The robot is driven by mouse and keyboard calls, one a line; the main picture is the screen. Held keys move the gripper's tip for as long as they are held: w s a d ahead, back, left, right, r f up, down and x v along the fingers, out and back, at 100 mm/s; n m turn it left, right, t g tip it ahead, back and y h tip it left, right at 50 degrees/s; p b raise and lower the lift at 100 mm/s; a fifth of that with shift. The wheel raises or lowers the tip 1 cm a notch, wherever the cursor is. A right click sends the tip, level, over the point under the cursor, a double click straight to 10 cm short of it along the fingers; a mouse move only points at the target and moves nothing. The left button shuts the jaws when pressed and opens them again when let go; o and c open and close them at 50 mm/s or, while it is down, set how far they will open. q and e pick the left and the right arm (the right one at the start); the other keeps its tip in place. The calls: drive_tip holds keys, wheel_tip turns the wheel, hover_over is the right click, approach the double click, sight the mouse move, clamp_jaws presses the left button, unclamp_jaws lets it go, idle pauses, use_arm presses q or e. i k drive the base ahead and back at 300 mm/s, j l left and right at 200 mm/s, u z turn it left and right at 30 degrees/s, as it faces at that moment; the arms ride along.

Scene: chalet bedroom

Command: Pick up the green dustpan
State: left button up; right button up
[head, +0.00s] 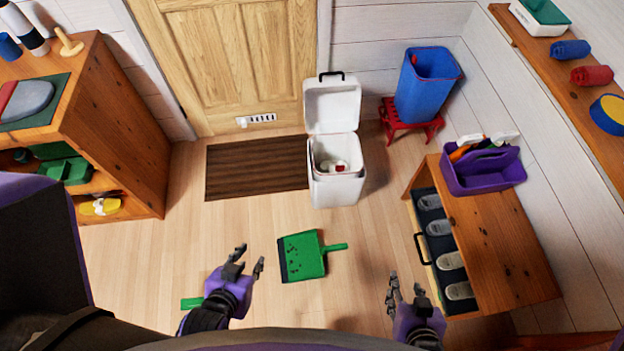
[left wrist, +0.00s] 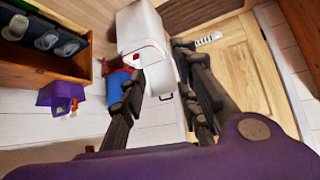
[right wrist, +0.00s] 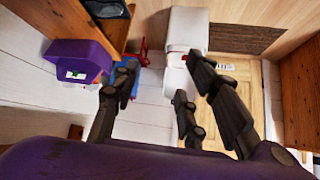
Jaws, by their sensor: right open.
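The green dustpan (head: 302,257) lies on the wooden floor in the middle of the head view. Its short handle points right, and dark bits lie on its pan. My left gripper (head: 246,262) is just left of the dustpan, apart from it, with its fingers spread and empty. It also shows open in the left wrist view (left wrist: 160,90). My right gripper (head: 405,288) is right of the dustpan handle, open and empty. Its spread fingers show in the right wrist view (right wrist: 160,95). Neither wrist view shows the dustpan.
A white bin (head: 336,188) with its lid up stands beyond the dustpan, beside a brown mat (head: 255,168). A wooden bench (head: 500,240) with slippers is at right, a wooden shelf (head: 118,130) at left. A green piece (head: 191,303) lies near my left wrist. The floor around the dustpan is clear.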

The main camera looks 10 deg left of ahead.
sight(309, 252)
drive_tip(key=k+j, duration=0.15)
drive_tip(key=k, duration=0.4)
drive_tip(key=k+j+u, duration=0.1)
drive_tip(key=k, duration=0.45)
drive_tip(key=j, duration=0.1)
